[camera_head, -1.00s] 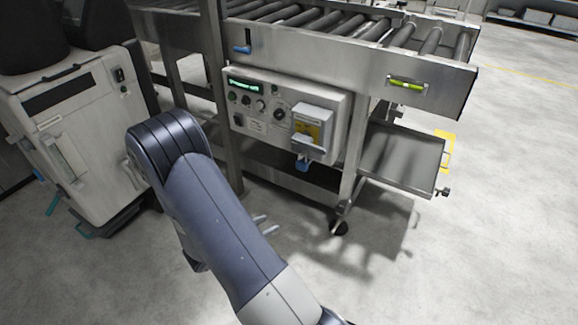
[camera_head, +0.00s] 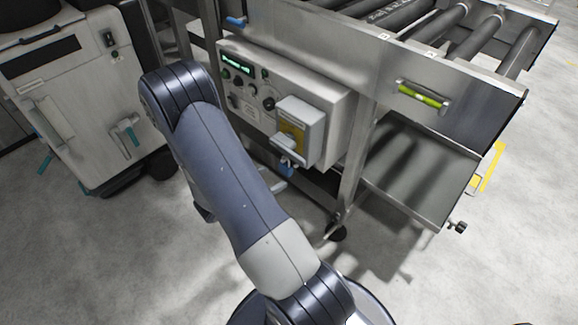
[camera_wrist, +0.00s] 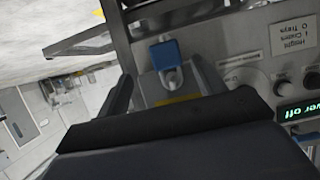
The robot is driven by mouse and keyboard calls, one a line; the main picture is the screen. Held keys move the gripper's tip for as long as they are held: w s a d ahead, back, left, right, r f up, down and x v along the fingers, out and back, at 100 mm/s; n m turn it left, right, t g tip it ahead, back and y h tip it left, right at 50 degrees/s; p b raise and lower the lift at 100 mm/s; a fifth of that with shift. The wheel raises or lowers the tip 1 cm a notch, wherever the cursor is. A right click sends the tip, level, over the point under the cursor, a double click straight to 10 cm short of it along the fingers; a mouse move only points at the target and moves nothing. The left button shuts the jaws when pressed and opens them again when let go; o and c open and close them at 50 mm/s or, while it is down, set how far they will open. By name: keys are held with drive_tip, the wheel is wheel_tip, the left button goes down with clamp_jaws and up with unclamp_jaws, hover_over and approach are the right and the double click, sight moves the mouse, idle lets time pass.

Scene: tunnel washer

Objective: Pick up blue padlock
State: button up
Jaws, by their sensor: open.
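The blue padlock (camera_head: 287,170) hangs at the bottom of the grey switch box on the control panel. In the wrist view the blue padlock (camera_wrist: 166,56) shows inverted, its body above its metal shackle, between the two fingers. My gripper (camera_wrist: 162,88) is open, with a finger on either side of the padlock in that view and a clear gap between. The padlock is not held. In the head view my arm hides most of the gripper; only pale fingertips (camera_head: 278,187) show just below the padlock.
The control panel (camera_head: 262,84) with knobs and a green display is on the conveyor frame (camera_head: 440,85). A metal leg (camera_head: 352,170) and a lower tray (camera_head: 415,170) stand to the right. A white cabinet (camera_head: 75,110) is at left. The floor at lower right is clear.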

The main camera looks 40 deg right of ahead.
sight(283, 168)
drive_tip(key=shift+w+r+b+x, duration=0.15)
drive_tip(key=shift+b+x, duration=0.1)
drive_tip(key=shift+x, duration=0.9)
drive_tip(key=shift+w+r+b+x, duration=0.15)
drive_tip(key=shift+b+x, duration=0.1)
drive_tip(key=shift+x, duration=0.9)
drive_tip(key=shift+w+r+b+x, duration=0.15)
drive_tip(key=shift+b+x, duration=0.1)
drive_tip(key=shift+x, duration=0.9)
drive_tip(key=shift+d, duration=0.2)
drive_tip(key=c, duration=1.1)
drive_tip(key=shift+r, duration=0.15)
drive_tip(key=shift+r+p, duration=0.4)
drive_tip(key=shift+r, duration=0.3)
drive_tip(key=a, duration=0.6)
drive_tip(key=s+a+p, duration=0.1)
drive_tip(key=a, duration=0.5)
drive_tip(key=a+p, duration=0.1)
drive_tip(key=a, duration=0.5)
drive_tip(key=shift+s+f, duration=0.1)
drive_tip(key=shift+s, duration=0.15)
